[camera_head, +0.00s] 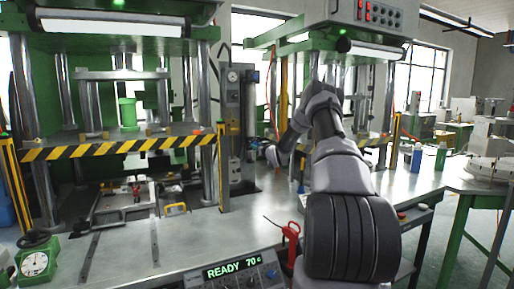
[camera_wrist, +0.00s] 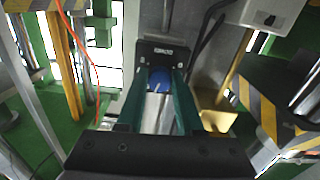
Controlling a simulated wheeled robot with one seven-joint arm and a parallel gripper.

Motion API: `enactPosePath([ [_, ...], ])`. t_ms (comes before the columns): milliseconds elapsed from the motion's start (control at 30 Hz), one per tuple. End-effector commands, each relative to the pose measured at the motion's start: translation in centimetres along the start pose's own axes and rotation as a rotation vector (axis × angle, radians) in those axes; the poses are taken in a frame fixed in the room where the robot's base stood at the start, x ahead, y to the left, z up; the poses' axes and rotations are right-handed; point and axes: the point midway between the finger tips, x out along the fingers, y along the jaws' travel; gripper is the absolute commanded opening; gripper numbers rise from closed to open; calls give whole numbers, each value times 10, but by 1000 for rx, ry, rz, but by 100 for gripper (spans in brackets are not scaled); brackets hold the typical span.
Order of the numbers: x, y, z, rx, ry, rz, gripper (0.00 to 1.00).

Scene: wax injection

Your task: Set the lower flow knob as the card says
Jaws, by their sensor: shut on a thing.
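The blue flow knob (camera_wrist: 159,80) with a white pointer mark shows in the wrist view. It sits on a black plate (camera_wrist: 161,48) with a small white label, too small to read surely. My gripper (camera_wrist: 160,90) has its two dark green fingers on either side of the knob, shut on it. The white mark points roughly up and a little left to down and right; its exact setting is unclear. In the head view my arm reaches toward the grey control column (camera_head: 232,105), and the fingertips and knob are not clear there. I cannot make out a readable card.
A round gauge (camera_head: 233,76) is high on the column. Striped yellow-black guards (camera_head: 120,147) front the left press. A red-handled tool (camera_head: 291,240) and a "READY 70" display (camera_head: 232,268) are near the bench front. An orange cable (camera_wrist: 82,45) hangs left of my gripper.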

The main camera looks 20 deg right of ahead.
Motion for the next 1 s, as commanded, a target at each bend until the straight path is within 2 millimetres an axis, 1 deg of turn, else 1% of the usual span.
enactPosePath([
  [33, -1, 1, 3, 32, -4, 2, 0],
  [200, -1, 1, 3, 126, -5, 2, 0],
  [400, -1, 0, 3, 190, -5, 2, 0],
  [967, -1, 0, 4, 215, -6, 1, 0],
  [1000, -1, 0, 4, 215, -6, 1, 51],
])
